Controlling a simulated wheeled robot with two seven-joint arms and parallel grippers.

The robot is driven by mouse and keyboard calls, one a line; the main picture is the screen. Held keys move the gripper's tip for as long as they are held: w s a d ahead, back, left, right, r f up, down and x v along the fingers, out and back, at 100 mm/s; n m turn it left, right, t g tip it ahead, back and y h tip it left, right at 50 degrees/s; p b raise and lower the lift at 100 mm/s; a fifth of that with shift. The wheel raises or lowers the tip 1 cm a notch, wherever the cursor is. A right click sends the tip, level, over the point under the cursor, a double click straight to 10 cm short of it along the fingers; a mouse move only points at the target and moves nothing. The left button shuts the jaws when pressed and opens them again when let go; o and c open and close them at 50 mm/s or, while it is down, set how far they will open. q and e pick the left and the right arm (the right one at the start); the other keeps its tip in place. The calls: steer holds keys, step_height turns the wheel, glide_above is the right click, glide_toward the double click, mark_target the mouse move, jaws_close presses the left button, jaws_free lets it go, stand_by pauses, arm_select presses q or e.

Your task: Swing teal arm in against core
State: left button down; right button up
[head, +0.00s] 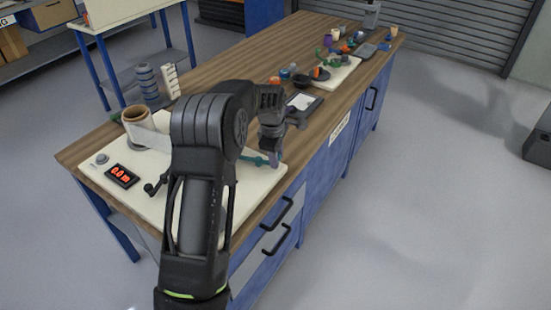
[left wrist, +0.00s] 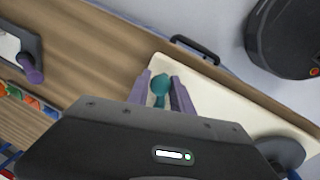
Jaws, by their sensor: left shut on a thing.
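The teal arm (head: 256,161) lies over the right part of the cream board (head: 145,205), by the table's front edge. Its rounded teal end (left wrist: 160,85) sits between the purple fingers of my left gripper (left wrist: 162,94) in the left wrist view. My left gripper (head: 275,157) is shut on that end in the head view. A roll of white film on a brown cardboard core (head: 137,114) stands upright at the board's left. The film runs right, behind my arm. The core nearest the teal arm is hidden by my arm. My right gripper is not in view.
A red-digit display (head: 122,176) and a small black crank (head: 155,187) are on the board's left part. Stacked grey-blue rollers (head: 148,83) stand behind.

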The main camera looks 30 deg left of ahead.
arm_select(q)
steer(key=shift+w, duration=0.1)
steer(key=c, duration=1.1)
jaws_free()
steer(key=shift+c, duration=0.2)
steer(key=r, duration=0.2)
steer(key=s+r+b, duration=0.1)
steer(key=r, duration=0.4)
steer(key=shift+s+d+r, duration=0.15)
steer(key=shift+s+r, duration=0.1)
steer(key=shift+r, duration=0.1)
steer(key=shift+f, duration=0.1)
